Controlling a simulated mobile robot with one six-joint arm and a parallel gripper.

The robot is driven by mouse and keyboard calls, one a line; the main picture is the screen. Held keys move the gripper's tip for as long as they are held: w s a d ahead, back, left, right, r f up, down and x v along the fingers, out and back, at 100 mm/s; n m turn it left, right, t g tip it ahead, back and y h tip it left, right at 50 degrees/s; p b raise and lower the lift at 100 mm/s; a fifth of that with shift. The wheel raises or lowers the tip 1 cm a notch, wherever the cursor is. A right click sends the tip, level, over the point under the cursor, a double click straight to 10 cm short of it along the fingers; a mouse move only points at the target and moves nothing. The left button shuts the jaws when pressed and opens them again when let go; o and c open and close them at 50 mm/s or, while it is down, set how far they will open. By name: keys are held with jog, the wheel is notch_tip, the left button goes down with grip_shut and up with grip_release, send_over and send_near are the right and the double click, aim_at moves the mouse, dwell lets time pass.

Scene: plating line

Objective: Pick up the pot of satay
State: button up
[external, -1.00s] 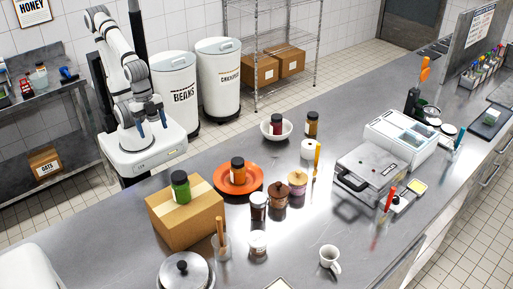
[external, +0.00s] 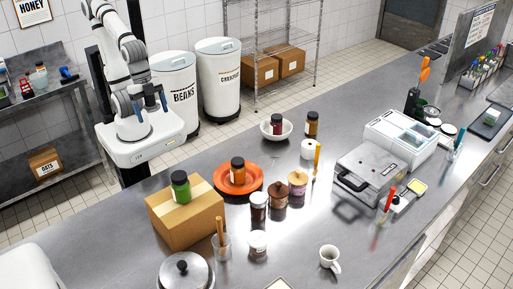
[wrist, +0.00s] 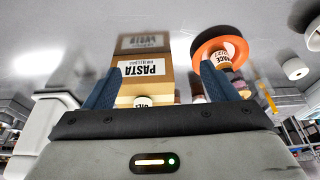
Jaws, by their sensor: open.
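No label that I can read says satay, so I cannot tell which jar is the pot of satay. My gripper (external: 151,104) is open and empty, over my own base, apart from all jars. The wrist view shows its two blue fingers (wrist: 157,88) spread.
The cardboard box (external: 192,222), labelled PASTA in the wrist view, stands at the counter's near left. A press (external: 368,172) stands right.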

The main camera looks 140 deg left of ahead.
notch_tip(320, 180, up, 4)
jog(key=w+p, duration=0.1)
jog(key=w, duration=0.2)
jog(key=n+g+y+b, duration=0.1)
jog(key=n+y+b, duration=0.1)
jog(key=n+b, duration=0.45)
send_over(258, 238)
jog(key=s+d, duration=0.2)
jog(key=s, duration=0.1)
notch_tip(258, 238, down, 21)
jog(key=shift+w+a, duration=0.1)
jog(key=shift+w, duration=0.05)
jog(key=shift+x, duration=1.2)
jog(key=shift+w+a+p+x, duration=0.1)
jog(key=shift+w+p+x, duration=0.15)
jog(key=shift+p+x, duration=0.75)
jog(key=shift+w+a+p+x, duration=0.1)
jog(key=shift+w+p+x, duration=0.1)
jog(key=shift+x, duration=1.55)
jog(key=shift+r, duration=0.15)
